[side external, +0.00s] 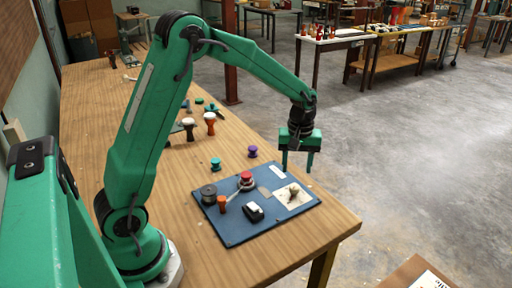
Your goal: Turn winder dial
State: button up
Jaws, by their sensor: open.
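A blue board (235,228) lies near the table's front right end. A dark round dial-like piece (209,194) sits at its left side. A red round knob (246,177) stands on a pale base with a thin arm at the board's back middle. I cannot tell for sure which of these two is the winder dial. My gripper (297,169) points down with its two green fingers apart and nothing visible between them. It is to the right of both pieces, in the air by the board's back right part.
On the board are an orange cylinder (222,203), a black-and-white block (254,211) and a pale card (300,202) with a small heap. Teal (215,164) and purple (252,151) spools stand behind it. Goblet drums (210,122) stand farther back. The table's right edge is close.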

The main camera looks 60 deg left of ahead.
aim_at(295, 186)
jog(key=shift+f, duration=3.55)
jog(key=c, duration=1)
